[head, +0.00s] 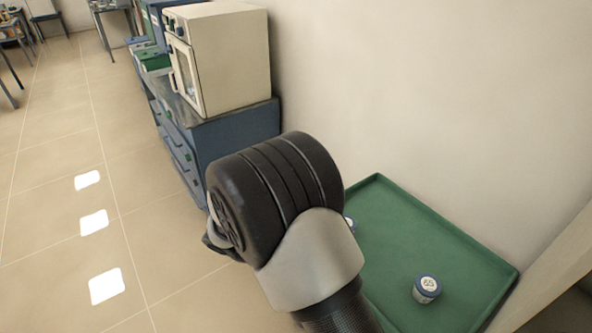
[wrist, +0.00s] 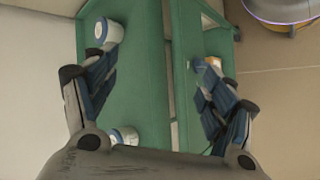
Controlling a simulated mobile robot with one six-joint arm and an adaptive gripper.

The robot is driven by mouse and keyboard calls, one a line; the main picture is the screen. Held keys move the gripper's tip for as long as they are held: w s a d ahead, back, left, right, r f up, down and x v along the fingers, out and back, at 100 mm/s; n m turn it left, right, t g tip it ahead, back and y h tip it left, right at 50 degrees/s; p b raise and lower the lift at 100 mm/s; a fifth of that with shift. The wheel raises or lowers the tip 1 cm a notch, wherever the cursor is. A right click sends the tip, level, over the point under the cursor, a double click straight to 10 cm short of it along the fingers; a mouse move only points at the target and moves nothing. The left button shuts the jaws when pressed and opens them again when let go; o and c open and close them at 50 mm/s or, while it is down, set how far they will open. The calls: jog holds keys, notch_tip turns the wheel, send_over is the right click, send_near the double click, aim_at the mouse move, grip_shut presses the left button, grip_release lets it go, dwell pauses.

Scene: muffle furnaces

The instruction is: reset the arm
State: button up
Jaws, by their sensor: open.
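My gripper (wrist: 163,68) is open in the wrist view, with its two fingers wide apart and nothing between them. It points down over a green tray-topped cart (wrist: 140,85). In the head view my arm's dark joint and grey link fill the middle, and the gripper is mostly hidden behind them. The green tray (head: 395,235) lies right of the arm, against the wall. A white jar with a blue-rimmed lid (head: 427,289) stands on it. Another jar (head: 349,224) is mostly hidden by the arm.
In the wrist view, jars show near the left finger (wrist: 108,32) and by the gripper's base (wrist: 123,137). A cream furnace (head: 232,60) stands on a blue-grey cabinet (head: 238,135), behind the arm. Tiled floor at the left is open.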

jog(key=s+d+r+t+y, duration=0.3)
jog(key=s+r, duration=0.4)
jog(key=r, duration=0.3)
jog(key=s+d+r+m+t+y, duration=0.1)
jog(key=s+d+r+t+y, duration=0.2)
jog(key=s+d+r+y, duration=0.3)
notch_tip(320, 180, up, 5)
jog(key=shift+s+d+r+y, duration=0.15)
jog(key=shift+s+y, duration=0.25)
jog(key=shift+s, duration=0.35)
